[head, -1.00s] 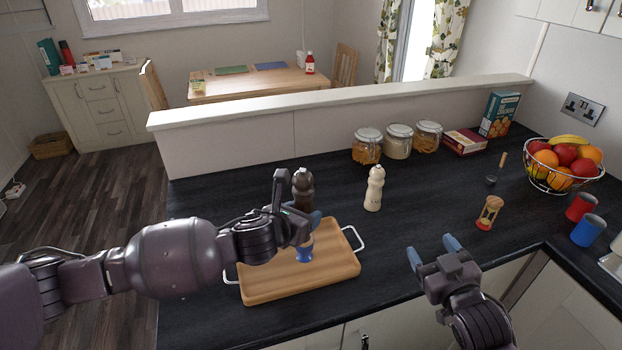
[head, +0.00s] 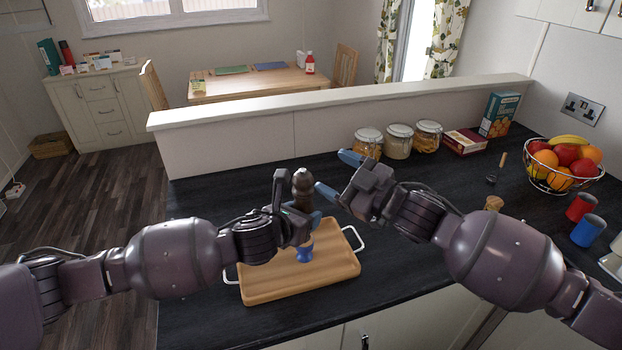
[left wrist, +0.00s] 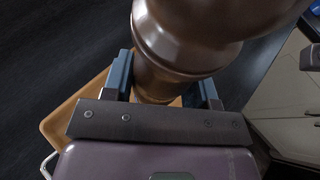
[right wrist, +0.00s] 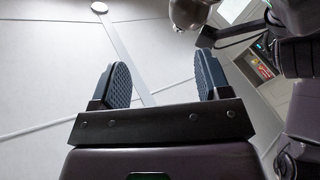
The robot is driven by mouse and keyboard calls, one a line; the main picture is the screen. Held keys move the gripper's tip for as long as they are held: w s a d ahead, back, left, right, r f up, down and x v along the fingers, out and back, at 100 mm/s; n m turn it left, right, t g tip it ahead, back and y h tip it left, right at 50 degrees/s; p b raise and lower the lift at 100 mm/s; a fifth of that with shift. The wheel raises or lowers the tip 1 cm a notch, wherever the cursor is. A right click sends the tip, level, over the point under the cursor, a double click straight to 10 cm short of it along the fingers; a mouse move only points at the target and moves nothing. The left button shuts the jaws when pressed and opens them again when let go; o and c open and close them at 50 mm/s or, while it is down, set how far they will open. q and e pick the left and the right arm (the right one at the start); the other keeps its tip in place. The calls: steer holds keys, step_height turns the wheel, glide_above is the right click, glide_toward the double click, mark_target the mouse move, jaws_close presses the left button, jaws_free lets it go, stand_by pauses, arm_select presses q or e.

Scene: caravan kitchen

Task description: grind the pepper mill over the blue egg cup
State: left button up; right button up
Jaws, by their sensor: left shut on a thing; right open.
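The dark brown pepper mill (head: 303,184) is upright in my left gripper (head: 310,218), which is shut on it. The left wrist view shows the mill's body (left wrist: 180,45) between the two fingers. The mill is above the blue egg cup (head: 304,254), which stands on the wooden board (head: 280,287); the left fingers hide part of the space between them. My right gripper (head: 336,175) is open and empty, just right of the mill's upper part, its fingers pointing left. It also shows empty in the right wrist view (right wrist: 155,85).
The board's metal handle (head: 358,240) is below my right arm. Storage jars (head: 398,141) stand behind the right gripper. My right arm hides the cream mill and most of the hourglass (head: 494,203).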

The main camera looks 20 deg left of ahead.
steer(key=n+g, duration=0.1)
steer(key=g, duration=0.1)
steer(key=m+g+y, duration=0.1)
steer(key=m+g, duration=0.5)
glide_toward(313, 181)
steer(key=a, duration=1)
steer(key=shift+a, duration=0.25)
steer(key=c, duration=0.9)
steer(key=shift+m, duration=0.4)
